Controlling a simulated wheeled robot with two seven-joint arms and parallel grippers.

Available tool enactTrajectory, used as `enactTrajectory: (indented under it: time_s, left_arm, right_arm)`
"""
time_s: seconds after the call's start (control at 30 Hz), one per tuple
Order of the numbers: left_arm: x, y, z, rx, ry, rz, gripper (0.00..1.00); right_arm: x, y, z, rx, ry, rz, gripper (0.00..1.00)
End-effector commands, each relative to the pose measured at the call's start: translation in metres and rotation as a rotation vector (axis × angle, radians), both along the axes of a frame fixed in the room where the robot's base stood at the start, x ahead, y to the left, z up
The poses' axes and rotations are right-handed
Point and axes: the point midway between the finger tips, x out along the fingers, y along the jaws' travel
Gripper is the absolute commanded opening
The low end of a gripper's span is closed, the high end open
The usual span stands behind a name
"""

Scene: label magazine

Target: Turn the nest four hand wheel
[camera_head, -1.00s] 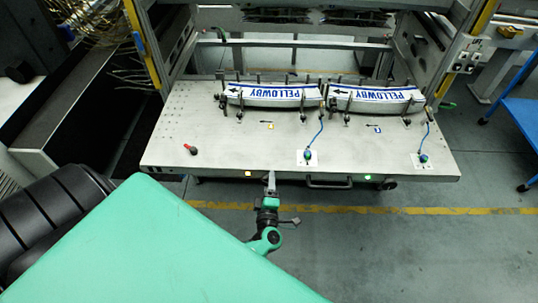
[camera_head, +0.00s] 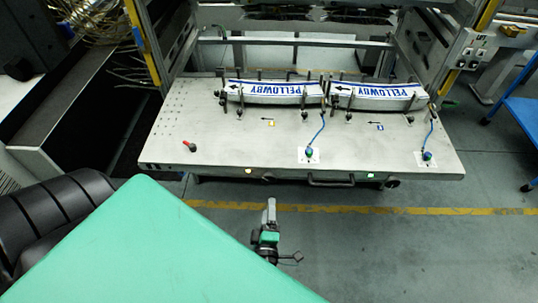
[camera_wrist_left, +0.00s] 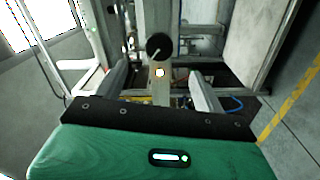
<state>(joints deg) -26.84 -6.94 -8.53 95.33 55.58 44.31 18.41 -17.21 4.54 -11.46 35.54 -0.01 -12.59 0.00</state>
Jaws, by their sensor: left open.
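Two small round hand wheels sit under the front edge of the grey table: a left one (camera_head: 268,177) and a right one (camera_head: 391,183). I cannot read which is nest four. My left gripper (camera_head: 269,208) is in front of the table edge, below the left wheel in the picture and apart from it. In the left wrist view a black round wheel (camera_wrist_left: 157,46) with a pale mark shows ahead, above the gap of the open, empty left gripper (camera_wrist_left: 161,82). My right gripper is not seen.
A dark handle (camera_head: 331,182) hangs at the front edge between the wheels. A lit lamp (camera_wrist_left: 160,72) is below the wheel.

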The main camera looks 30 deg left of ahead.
Motion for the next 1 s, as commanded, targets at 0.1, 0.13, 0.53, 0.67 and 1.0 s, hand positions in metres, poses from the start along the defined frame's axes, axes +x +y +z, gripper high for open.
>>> enactTrajectory:
  time_s: [0.1,0.13,0.53,0.67,1.0]
  left_arm:
    - [-0.014,-0.009,-0.002,-0.001,0.002,-0.001,0.7]
    - [-0.017,-0.01,-0.002,-0.001,0.001,-0.001,0.7]
    - [-0.024,-0.015,0.0,0.0,0.0,0.0,0.7]
    - [-0.024,-0.015,0.0,0.0,0.0,0.0,0.7]
    - [-0.014,-0.018,0.006,0.051,-0.036,-0.071,0.7]
  right_arm:
    - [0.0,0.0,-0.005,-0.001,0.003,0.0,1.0]
    - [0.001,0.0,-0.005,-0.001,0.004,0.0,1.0]
    - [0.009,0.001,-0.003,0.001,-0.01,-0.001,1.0]
    - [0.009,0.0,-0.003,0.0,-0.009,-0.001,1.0]
    - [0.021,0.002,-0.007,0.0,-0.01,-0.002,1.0]
